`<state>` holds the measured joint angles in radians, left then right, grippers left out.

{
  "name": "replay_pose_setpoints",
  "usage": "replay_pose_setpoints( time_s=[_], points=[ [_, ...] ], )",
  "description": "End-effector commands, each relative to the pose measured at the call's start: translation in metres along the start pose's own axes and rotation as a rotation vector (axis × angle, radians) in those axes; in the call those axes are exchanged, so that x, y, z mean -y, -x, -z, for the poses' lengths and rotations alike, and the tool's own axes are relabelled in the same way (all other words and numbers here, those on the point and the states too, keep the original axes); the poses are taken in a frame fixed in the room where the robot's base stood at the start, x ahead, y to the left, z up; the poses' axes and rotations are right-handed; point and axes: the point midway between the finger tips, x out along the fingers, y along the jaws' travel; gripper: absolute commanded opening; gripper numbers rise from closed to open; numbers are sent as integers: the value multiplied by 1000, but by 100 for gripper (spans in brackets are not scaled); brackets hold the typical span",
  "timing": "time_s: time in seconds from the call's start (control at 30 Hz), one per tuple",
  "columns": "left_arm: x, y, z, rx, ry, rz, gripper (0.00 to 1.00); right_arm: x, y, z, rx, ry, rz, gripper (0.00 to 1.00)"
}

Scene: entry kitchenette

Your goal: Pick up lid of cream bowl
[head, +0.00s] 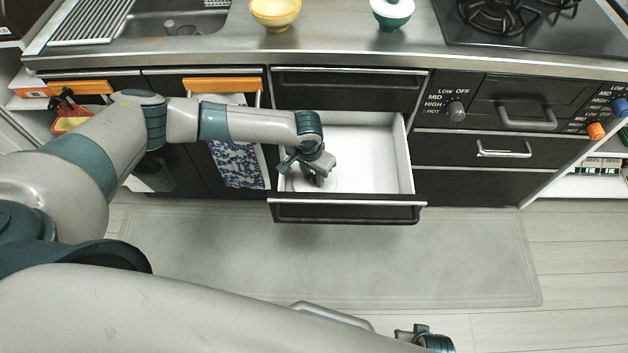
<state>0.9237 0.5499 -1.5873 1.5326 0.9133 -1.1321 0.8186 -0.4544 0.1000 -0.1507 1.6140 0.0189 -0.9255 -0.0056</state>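A pale yellow-cream bowl (275,13) stands on the counter at the top of the head view. A pale round thing (329,186), perhaps the lid, lies in the open drawer (375,150), mostly hidden under my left gripper. My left gripper (318,180) points down into the left front part of the drawer, over or at this pale thing. Its fingers are too small and covered to show whether they are open or shut. My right gripper (425,340) is at the bottom edge, low over the floor, and its fingers are not clear.
A green bowl with a white top (392,12) stands on the counter, right of the cream bowl. The sink (175,18) is at the left and the stove (530,20) at the right. The drawer front (345,210) sticks out over a grey mat (400,260). The rest of the drawer looks empty.

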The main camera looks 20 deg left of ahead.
Motion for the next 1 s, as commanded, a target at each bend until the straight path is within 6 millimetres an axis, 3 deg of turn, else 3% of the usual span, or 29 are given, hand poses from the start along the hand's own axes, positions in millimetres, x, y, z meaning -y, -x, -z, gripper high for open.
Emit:
replay_pose_setpoints(
  time_s=[0.47,1.0],
  points=[
    [0,9,2,-2,1,-1,6,-2,1,10,-14,1,-2,31],
    [0,88,11,-2,0,0,6,-2,-9,-1,-5,0,-2,31]
  ],
)
